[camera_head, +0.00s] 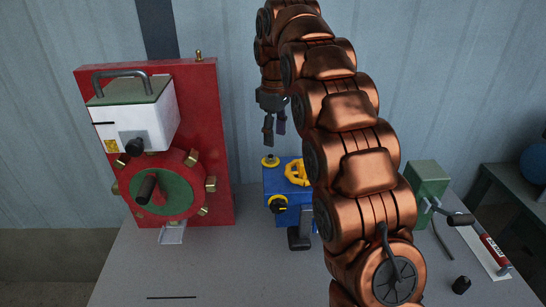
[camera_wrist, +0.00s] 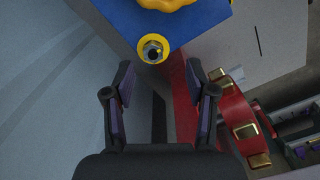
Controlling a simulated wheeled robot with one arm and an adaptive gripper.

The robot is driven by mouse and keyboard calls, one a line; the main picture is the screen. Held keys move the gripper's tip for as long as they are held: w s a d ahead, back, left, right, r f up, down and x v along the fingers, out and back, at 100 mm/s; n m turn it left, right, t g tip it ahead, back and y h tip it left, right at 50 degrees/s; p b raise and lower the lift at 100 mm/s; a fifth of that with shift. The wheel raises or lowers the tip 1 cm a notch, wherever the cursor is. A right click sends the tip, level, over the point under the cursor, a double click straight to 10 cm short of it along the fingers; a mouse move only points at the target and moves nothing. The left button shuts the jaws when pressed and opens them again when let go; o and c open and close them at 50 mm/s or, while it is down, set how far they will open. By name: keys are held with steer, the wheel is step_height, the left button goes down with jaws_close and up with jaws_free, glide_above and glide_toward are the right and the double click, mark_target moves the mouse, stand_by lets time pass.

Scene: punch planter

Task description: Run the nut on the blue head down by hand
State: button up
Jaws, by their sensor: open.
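The blue head (camera_head: 274,183) stands on the table near the middle of the head view, partly hidden by my arm. At its back left corner is a yellow collar (camera_head: 270,161). In the wrist view a grey hex nut (camera_wrist: 153,49) sits inside this collar, at a corner of the blue head (camera_wrist: 206,17). My gripper (camera_head: 274,136) hangs above the collar with its fingers downward. In the wrist view my gripper (camera_wrist: 159,72) is open and empty. The nut lies just beyond the fingertips, roughly between them and slightly left, apart from both.
A yellow handwheel (camera_head: 297,172) sits on the blue head. A red machine (camera_head: 215,130) with a white box (camera_head: 145,117) and a turret with brass pieces stands at left. A green block (camera_head: 427,181) and a red-handled tool (camera_head: 495,250) are at right. The table front is mostly clear.

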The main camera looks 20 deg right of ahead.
mark_target(273, 158)
steer(key=shift+w+f, duration=0.25)
steer(key=shift+w, duration=0.5)
steer(key=shift+w+f+n, duration=0.1)
steer(key=shift+f+n, duration=0.05)
steer(key=shift+n, duration=0.15)
steer(key=shift+f+p, duration=0.9)
steer(key=shift+f, duration=2.9)
steer(key=shift+c, duration=0.2)
jaws_close()
steer(key=shift+m+b, duration=0.3)
steer(key=shift+m, duration=0.1)
